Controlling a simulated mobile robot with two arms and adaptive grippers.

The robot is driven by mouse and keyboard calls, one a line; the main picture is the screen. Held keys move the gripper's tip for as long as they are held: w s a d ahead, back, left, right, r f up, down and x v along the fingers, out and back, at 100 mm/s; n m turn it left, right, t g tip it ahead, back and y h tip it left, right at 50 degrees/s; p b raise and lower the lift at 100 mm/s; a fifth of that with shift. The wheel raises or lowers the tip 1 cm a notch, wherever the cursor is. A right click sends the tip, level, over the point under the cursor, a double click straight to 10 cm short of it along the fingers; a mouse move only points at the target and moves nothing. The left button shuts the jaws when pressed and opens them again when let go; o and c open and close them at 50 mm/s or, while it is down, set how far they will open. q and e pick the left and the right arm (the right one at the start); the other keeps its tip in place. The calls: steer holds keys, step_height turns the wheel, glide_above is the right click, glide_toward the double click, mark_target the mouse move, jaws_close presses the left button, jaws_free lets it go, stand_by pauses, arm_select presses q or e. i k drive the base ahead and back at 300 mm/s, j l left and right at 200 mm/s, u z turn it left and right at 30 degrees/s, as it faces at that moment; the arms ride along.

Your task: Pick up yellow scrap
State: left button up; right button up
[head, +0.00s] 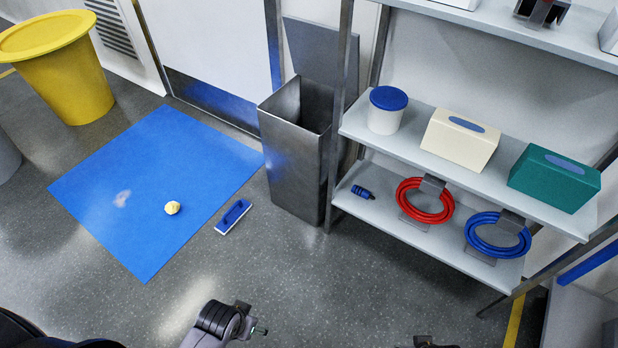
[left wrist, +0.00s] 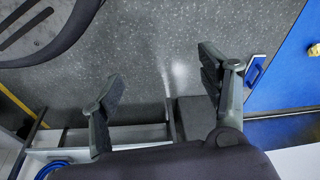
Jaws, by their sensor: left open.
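The yellow scrap, a small pale yellow crumpled lump (head: 172,208), lies on the blue floor mat (head: 135,245) near its right-hand side. It also shows at the right edge of the left wrist view (left wrist: 315,50), partly cut off by the frame. My left gripper (left wrist: 162,63) is open and empty, its two fingers spread above bare grey floor. In the head view part of my left arm and gripper (head: 243,322) shows at the bottom, in front of and apart from the scrap. A small dark part at the bottom edge may be my right gripper (head: 428,342), mostly cut off.
A blue-and-white scrubbing pad (head: 233,217) lies on the floor beside the mat. An open metal bin (head: 296,160) stands behind it. A shelf unit (head: 440,150) with boxes and hoses fills the right. A yellow bin (head: 72,85) stands back left. The front floor is clear.

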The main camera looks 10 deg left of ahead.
mark_target(173, 207)
steer(key=u, duration=1.55)
